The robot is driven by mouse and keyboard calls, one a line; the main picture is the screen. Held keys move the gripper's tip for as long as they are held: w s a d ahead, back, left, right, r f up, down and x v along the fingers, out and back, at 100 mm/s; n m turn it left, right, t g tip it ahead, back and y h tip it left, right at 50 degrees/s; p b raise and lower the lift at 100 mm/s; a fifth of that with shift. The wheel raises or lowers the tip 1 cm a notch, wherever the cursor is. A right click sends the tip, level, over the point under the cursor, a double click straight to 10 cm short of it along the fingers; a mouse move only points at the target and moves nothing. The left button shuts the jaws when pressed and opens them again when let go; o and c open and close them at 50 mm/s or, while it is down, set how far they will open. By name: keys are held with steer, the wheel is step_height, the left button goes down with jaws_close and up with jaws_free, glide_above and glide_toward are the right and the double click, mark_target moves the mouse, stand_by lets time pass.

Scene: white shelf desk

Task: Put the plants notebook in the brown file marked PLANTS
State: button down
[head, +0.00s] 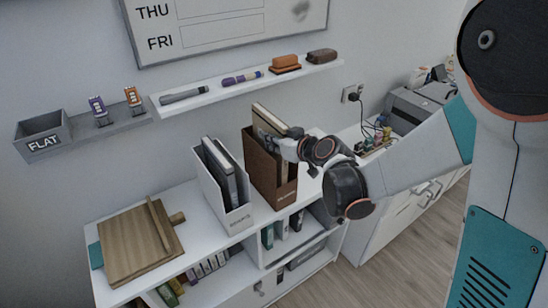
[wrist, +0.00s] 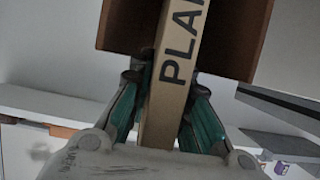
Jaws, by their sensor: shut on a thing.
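The plants notebook (head: 268,117) is tan and upright, its top rising above the brown file (head: 284,192) on the white desk. In the wrist view its spine (wrist: 165,115) shows the letters "PLA", the rest being cut off. My gripper (head: 286,147) is at the file's upper right side, shut on the notebook, with teal fingers (wrist: 165,82) on both sides of the spine. The file's brown walls (wrist: 238,45) show left and right of the notebook. The notebook's lower part seems to be between them; its depth is hidden.
A white file (head: 236,215) with dark-spined books stands just left of the brown file. Wooden boards (head: 130,245) lie at the desk's left. A wall ledge (head: 225,92) with markers and erasers runs above. A FLAT box (head: 42,138) is at far left.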

mark_target(274, 153)
step_height(274, 153, down, 6)
steer(key=shift+w+a+r+b, duration=0.1)
steer(key=shift+w+r+b, duration=0.1)
steer(key=shift+b, duration=1.05)
steer(key=shift+r, duration=0.1)
steer(key=c, duration=1.8)
jaws_free()
steer(key=shift+s, duration=0.1)
